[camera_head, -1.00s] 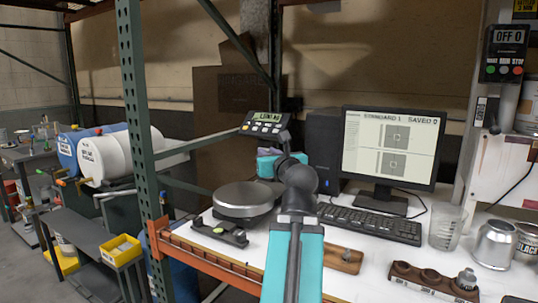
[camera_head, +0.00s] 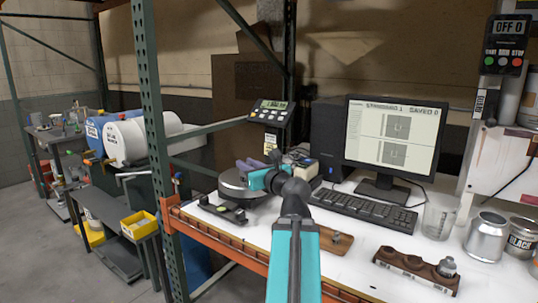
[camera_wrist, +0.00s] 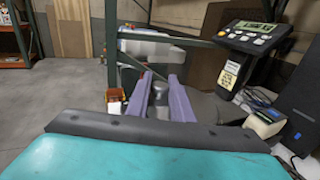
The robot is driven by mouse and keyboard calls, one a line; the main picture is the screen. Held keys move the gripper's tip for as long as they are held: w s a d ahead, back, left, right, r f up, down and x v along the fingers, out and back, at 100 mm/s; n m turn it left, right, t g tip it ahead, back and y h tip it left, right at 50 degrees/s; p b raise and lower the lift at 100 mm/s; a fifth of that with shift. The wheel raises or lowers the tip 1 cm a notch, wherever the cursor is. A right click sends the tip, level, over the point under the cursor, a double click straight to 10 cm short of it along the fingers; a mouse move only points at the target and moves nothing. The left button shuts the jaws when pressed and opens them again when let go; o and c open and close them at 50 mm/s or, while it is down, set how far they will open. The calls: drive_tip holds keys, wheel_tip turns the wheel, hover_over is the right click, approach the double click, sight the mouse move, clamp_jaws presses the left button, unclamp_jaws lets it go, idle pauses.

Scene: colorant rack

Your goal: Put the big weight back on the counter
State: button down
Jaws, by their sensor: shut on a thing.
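My gripper (camera_head: 250,167) has purple fingers and is over the round metal pan of the scale (camera_head: 236,184) in the head view. In the wrist view my gripper (camera_wrist: 158,84) is shut on a grey metal weight (camera_wrist: 158,97), which sits between the two fingers. In the head view the weight is not clearly visible behind the fingers. I cannot tell whether it touches the pan. The white counter (camera_head: 240,233) runs under the scale and to the right of it.
A scale display (camera_head: 270,113) stands behind my gripper. A black bubble-level piece (camera_head: 222,212) lies in front of the pan. A keyboard (camera_head: 362,211), a wooden block (camera_head: 338,243), a brown holder (camera_head: 405,270), a beaker (camera_head: 438,218) and cans (camera_head: 486,237) take up the right. A green post (camera_head: 150,130) stands left.

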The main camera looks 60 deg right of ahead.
drive_tip(key=w+a+f+n+y+b, duration=0.1)
drive_tip(key=w+a+f+n+y, duration=0.25)
drive_tip(key=w+a+f, duration=0.35)
drive_tip(key=w+a+f+n+y+b, duration=0.25)
drive_tip(key=a+f+y, duration=0.2)
drive_tip(key=a, duration=0.45)
drive_tip(key=w+a+f+n+y, duration=0.2)
drive_tip(key=w+a+f+y, duration=0.25)
drive_tip(key=a+f, duration=0.3)
drive_tip(key=a+f+n+g+y+b, duration=0.1)
drive_tip(key=a+f+n+g+y, duration=0.1)
drive_tip(key=a, duration=0.7)
drive_tip(key=w+a+f+n+g+y+b, duration=0.1)
drive_tip(key=a+f+n+g+y, duration=0.1)
drive_tip(key=a+f, duration=0.4)
drive_tip(key=a+f+n+g+y+b, duration=0.2)
drive_tip(key=a+f+n+y, duration=0.1)
drive_tip(key=a, duration=1)
drive_tip(key=shift+w+a+f+y, duration=0.25)
drive_tip(key=shift+w+f+y, duration=0.05)
drive_tip(key=shift+f+y, duration=0.5)
drive_tip(key=shift+s, duration=0.15)
